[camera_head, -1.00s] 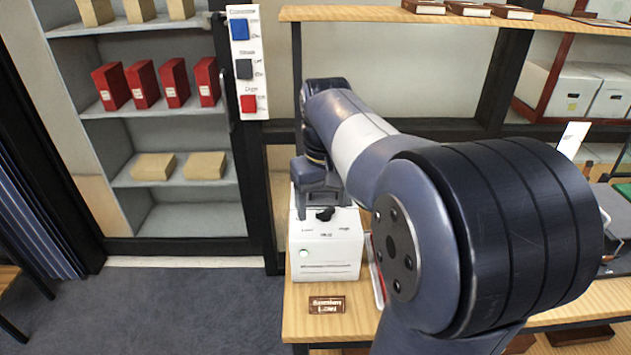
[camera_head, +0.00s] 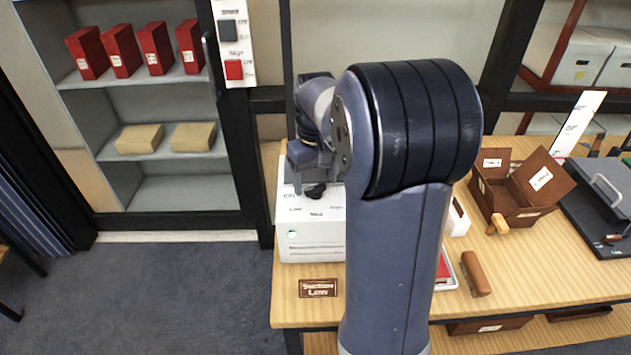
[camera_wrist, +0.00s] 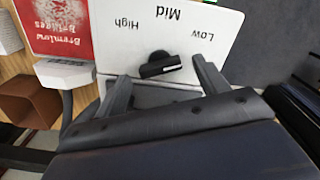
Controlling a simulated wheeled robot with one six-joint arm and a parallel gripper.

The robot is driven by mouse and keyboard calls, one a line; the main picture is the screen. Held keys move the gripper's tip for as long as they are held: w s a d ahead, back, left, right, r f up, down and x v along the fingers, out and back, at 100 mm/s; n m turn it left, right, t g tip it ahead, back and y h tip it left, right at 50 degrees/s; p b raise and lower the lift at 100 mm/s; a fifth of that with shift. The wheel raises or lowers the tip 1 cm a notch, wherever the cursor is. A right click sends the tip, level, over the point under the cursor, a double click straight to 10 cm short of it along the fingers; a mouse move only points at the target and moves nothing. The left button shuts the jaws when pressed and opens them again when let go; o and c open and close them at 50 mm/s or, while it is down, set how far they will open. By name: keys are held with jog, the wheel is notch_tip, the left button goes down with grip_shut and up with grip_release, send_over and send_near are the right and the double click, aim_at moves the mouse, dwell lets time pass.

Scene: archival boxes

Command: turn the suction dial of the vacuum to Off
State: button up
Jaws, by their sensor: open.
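The vacuum is a white box (camera_head: 311,240) on the wooden table, with Low, Mid and Off lettering readable around the dial on its top. Its black suction dial (camera_head: 316,191) shows just below my gripper (camera_head: 312,172). In the wrist view the dial (camera_wrist: 160,66) lies between and slightly beyond the fingertips of my gripper (camera_wrist: 160,80), with a gap on both sides. A white mark shows near the knob's right end, on the Low side. Off is out of the wrist view. The gripper is open and empty. My arm hides the vacuum's right part.
A plaque (camera_head: 318,288) reading "Suction Low" lies before the vacuum. A red item (camera_wrist: 58,28) is beside it in the wrist view. To the right are a brown handled object (camera_head: 475,273), an open brown box (camera_head: 520,190) and a dark press-like device (camera_head: 603,205).

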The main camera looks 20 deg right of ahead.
jog(key=shift+f, duration=0.6)
jog(key=c, duration=1)
jog(key=shift+r+m+p, duration=0.15)
jog(key=shift+m+p, duration=0.45)
jog(key=shift+m, duration=0.6)
jog(key=m, duration=0.2)
jog(key=shift+m+p, duration=0.35)
jog(key=shift+m, duration=0.05)
jog(key=o, duration=1)
